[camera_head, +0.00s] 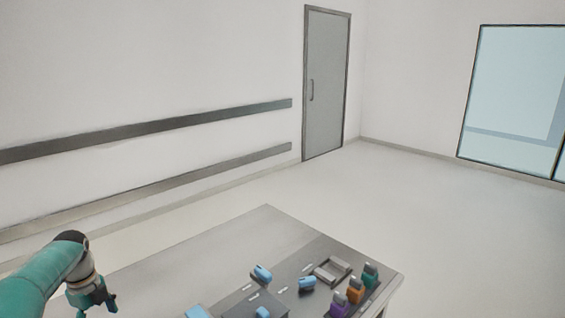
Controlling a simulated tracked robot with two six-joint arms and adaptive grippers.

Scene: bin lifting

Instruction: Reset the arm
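My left arm, teal, comes in from the lower left corner. Its dark gripper (101,300) points down beside the left part of the table, near the bottom edge of the picture. The fingers are small and partly cut off, so I cannot tell whether they are open or shut. I see nothing clearly held in it. My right arm and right gripper are not in view.
A grey table (230,235) holds a blue item (261,273), another blue item (307,283), a grey tray (332,270) and small green, orange and purple bins (355,290). Its far left part is bare. Open floor (450,230) lies beyond, with a closed door (326,85).

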